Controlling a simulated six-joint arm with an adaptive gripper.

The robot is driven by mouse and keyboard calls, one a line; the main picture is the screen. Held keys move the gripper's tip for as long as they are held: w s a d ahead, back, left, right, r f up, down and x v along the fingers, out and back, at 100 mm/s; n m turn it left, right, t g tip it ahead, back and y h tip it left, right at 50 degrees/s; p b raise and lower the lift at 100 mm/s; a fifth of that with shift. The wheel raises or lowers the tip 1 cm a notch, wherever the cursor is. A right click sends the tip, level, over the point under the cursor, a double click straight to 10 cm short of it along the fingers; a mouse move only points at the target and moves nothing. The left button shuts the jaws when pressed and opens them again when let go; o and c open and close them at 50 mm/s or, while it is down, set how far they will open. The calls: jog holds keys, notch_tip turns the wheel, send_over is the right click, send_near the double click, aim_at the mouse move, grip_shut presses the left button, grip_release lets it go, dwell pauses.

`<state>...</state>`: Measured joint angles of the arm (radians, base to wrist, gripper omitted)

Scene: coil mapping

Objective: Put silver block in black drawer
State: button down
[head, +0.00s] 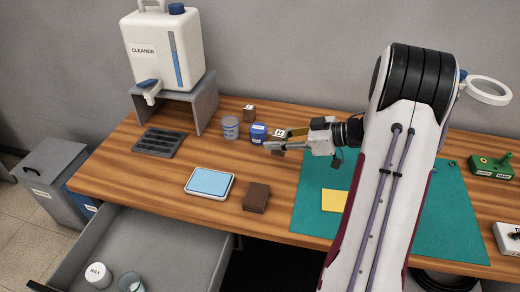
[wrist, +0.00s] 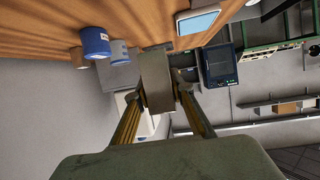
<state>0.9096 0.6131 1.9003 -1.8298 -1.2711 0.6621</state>
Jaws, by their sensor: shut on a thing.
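My gripper (head: 276,147) is above the table near its middle, pointing left. In the wrist view its two fingers (wrist: 159,98) are closed on a grey block (wrist: 156,75), which looks like the silver block. In the head view the block is hard to make out at the fingertips. A drawer (head: 150,238) is pulled open below the table at the lower left. Its inside is grey and its front edge looks dark. It holds a white labelled container (head: 98,274) and a clear cup (head: 131,283). Much of the drawer's front lies outside the frame.
A blue container (head: 258,132), a jar (head: 230,127) and a small brown cube (head: 249,112) stand behind the gripper. A black slotted tray (head: 160,142), a blue-topped pad (head: 209,182) and a brown block (head: 256,197) lie on the table. A green mat (head: 440,215) covers the right side.

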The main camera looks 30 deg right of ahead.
jog(key=w+a+r, duration=0.3)
jog(key=w+a, duration=0.1)
jog(key=a, duration=1.4)
jog(key=w+a+r, duration=0.3)
jog(key=a, duration=1.6)
jog(key=w+a+r, duration=0.3)
jog(key=w+a, duration=0.1)
jog(key=a, duration=1.4)
jog(key=shift+w+a+r, duration=0.25)
jog(key=shift+w+r, duration=0.1)
jog(key=shift+r, duration=0.05)
jog(key=shift+a+m+t, duration=0.15)
jog(key=shift+m+t, duration=0.15)
jog(key=shift+s+a+f+m+t+h, duration=0.15)
jog(key=shift+f+m+t+h, duration=0.2)
jog(key=shift+m+h, duration=0.35)
jog(key=shift+s+f+m+t+h, duration=0.15)
jog(key=shift+f+m+t+h, duration=0.2)
jog(key=shift+m+h, duration=0.25)
